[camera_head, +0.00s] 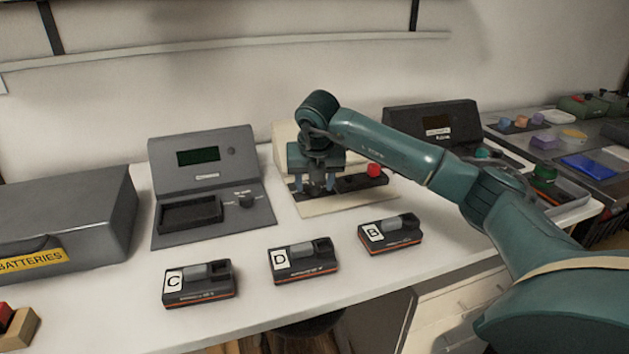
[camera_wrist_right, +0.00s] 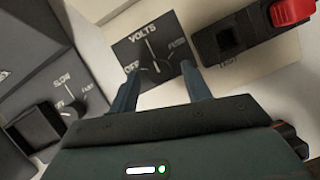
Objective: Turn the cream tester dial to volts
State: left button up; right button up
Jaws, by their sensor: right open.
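The cream tester (camera_head: 345,204) stands at the back middle of the bench, partly hidden behind my right arm. In the right wrist view its dark dial panel (camera_wrist_right: 125,50) reads VOLTS at the top and OFF at the left, with a third label at the right. The dial's white pointer line (camera_wrist_right: 151,48) points up toward VOLTS. My right gripper (camera_head: 315,187) is open over the panel. In the wrist view its two fingers (camera_wrist_right: 160,70) are spread on either side of the dial; whether they touch it is unclear. My left gripper is out of view.
A red knob (camera_head: 375,170) is on the tester's right part. A grey station (camera_head: 205,145) with its own dial stands to the left. Devices C (camera_head: 200,285), D (camera_head: 303,262) and B (camera_head: 390,234) lie in front. A grey batteries box (camera_head: 70,205) is at far left.

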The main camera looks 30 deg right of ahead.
jog(key=p+v, duration=0.2)
jog(key=v, duration=1.1)
jog(key=shift+s, duration=0.1)
